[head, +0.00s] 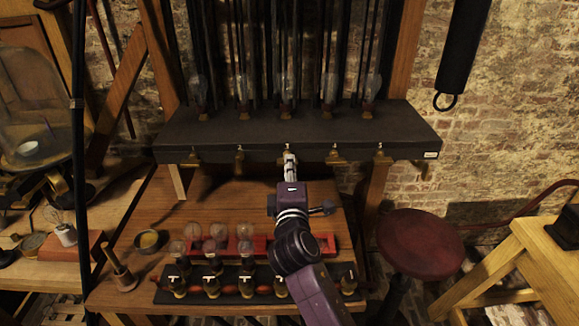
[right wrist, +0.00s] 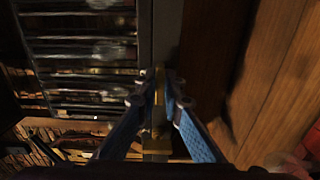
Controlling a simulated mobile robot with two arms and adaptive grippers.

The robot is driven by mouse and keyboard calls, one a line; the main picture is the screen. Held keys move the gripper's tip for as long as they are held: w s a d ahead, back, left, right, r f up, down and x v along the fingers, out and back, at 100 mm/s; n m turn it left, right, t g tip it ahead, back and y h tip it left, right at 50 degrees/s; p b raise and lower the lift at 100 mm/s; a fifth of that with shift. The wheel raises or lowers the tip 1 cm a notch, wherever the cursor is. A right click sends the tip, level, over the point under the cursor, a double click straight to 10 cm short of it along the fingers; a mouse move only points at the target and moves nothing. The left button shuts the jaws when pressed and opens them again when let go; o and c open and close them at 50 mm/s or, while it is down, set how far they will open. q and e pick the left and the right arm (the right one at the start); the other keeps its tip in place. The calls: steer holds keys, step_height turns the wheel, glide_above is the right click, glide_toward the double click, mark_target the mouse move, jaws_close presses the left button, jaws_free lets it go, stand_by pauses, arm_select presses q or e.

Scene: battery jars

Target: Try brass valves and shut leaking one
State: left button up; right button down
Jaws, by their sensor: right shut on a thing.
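Several brass valves hang in a row under the front edge of the dark shelf (head: 300,128): one at the left end (head: 194,158), a second (head: 239,160), one right of the middle (head: 335,158) and one further right (head: 381,156). My right gripper (head: 289,158) is at the middle valve and mostly hides it in the head view. In the right wrist view its blue fingers (right wrist: 162,88) are shut on the brass middle valve (right wrist: 158,92). Whether any valve leaks cannot be seen. My left gripper is not in view.
Glass bulbs (head: 287,84) stand on the shelf above the valves. On the wooden bench (head: 185,210) below are a red rack with clear bulbs (head: 245,232) and a dark tray with several small jars (head: 211,286). A red stool (head: 420,242) stands right.

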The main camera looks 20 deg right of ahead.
steer(key=shift+f, duration=0.15)
steer(key=c, duration=2.1)
jaws_free()
steer(key=shift+s, duration=0.1)
steer(key=v, duration=1.2)
